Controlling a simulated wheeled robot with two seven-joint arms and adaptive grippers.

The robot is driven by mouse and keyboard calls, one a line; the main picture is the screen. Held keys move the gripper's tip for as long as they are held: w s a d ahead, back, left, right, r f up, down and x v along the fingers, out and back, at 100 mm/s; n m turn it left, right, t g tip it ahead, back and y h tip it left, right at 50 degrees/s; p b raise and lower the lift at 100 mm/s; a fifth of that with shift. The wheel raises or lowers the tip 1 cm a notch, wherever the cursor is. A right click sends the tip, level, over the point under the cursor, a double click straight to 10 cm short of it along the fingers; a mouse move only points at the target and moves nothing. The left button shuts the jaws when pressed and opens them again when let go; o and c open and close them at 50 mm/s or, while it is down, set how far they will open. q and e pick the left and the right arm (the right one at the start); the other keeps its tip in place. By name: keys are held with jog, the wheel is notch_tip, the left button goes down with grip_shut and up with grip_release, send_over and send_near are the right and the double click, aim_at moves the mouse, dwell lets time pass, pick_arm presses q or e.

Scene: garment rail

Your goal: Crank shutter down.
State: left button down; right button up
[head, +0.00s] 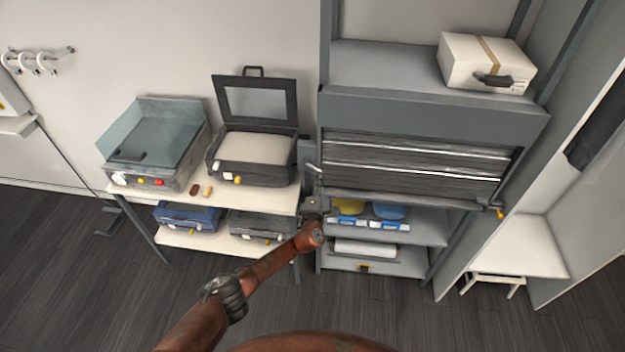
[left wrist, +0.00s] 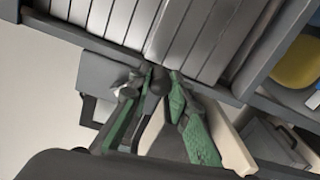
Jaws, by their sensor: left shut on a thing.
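The slatted grey shutter (head: 415,168) hangs partly down in the cabinet at the right of the head view. Its bottom edge is above the shelf with the yellow and blue items. In the left wrist view its slats (left wrist: 175,28) fill the top. My left gripper (head: 314,196) is at the cabinet's left side, by the shutter's lower left corner. In the left wrist view its green fingers (left wrist: 160,88) are shut on the dark knob of the crank (left wrist: 157,76). The rest of the crank is mostly hidden by the gripper. My right gripper is not in view.
A white table (head: 255,197) with a case (head: 252,150) and a clear-lidded box (head: 150,140) stands close left of the cabinet. A yellow item (head: 349,206) and a blue item (head: 388,211) sit below the shutter. A carton (head: 485,62) stands on top.

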pick_arm(q)
jog(key=shift+a+f+m, duration=0.35)
jog(key=shift+f+m, duration=0.1)
jog(key=shift+m, duration=0.25)
jog(key=shift+a+f, duration=0.1)
jog(key=shift+a, duration=0.05)
jog(key=shift+m, duration=0.3)
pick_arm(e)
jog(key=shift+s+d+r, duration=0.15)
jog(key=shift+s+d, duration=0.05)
pick_arm(q)
jog(key=c, duration=1.8)
grip_release()
jog(key=shift+o, duration=0.2)
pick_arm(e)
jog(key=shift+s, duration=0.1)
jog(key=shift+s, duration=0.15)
pick_arm(q)
jog(key=s+a, duration=0.1)
jog(key=s, duration=1.1)
jog(key=shift+a, duration=0.15)
